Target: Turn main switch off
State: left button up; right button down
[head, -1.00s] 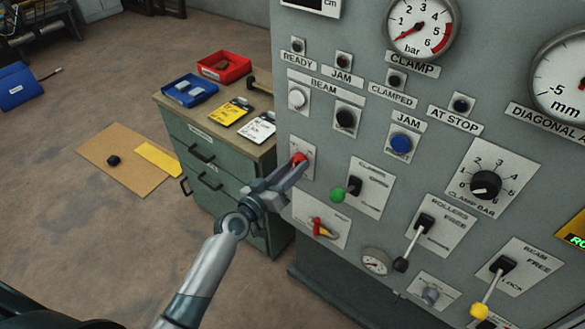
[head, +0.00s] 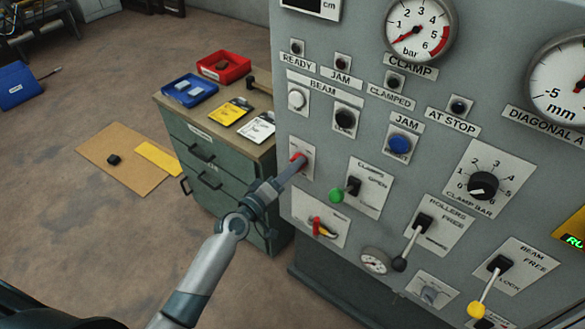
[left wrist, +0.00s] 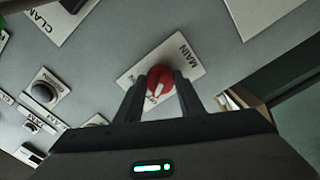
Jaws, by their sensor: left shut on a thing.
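The main switch is a red rotary knob (left wrist: 161,80) on a white plate (left wrist: 187,57) lettered MAIN in the left wrist view. In the head view the red knob (head: 299,161) shows at the left part of the grey panel, partly covered by my gripper. My left gripper (head: 293,168) reaches it from the lower left. In the left wrist view the two fingers of my left gripper (left wrist: 159,88) are shut on the knob, one on each side. The knob's white mark shows between the fingers. My right gripper is not in view.
Below the main switch is a red and yellow handle (head: 322,229). To its right is a green-tipped clamps lever (head: 338,194). A green drawer cabinet (head: 205,165) stands left of the panel, with a red bin (head: 224,68) and a blue tray (head: 190,90) on top.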

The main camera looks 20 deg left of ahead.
pick_arm(q)
jog(key=o, duration=1.1)
jog(key=shift+c, duration=0.2)
jog(key=shift+s, duration=0.1)
jog(key=b+v, duration=0.4)
jog(key=v, duration=1.3)
jog(key=shift+b, duration=0.35)
jog(key=shift+a, duration=0.1)
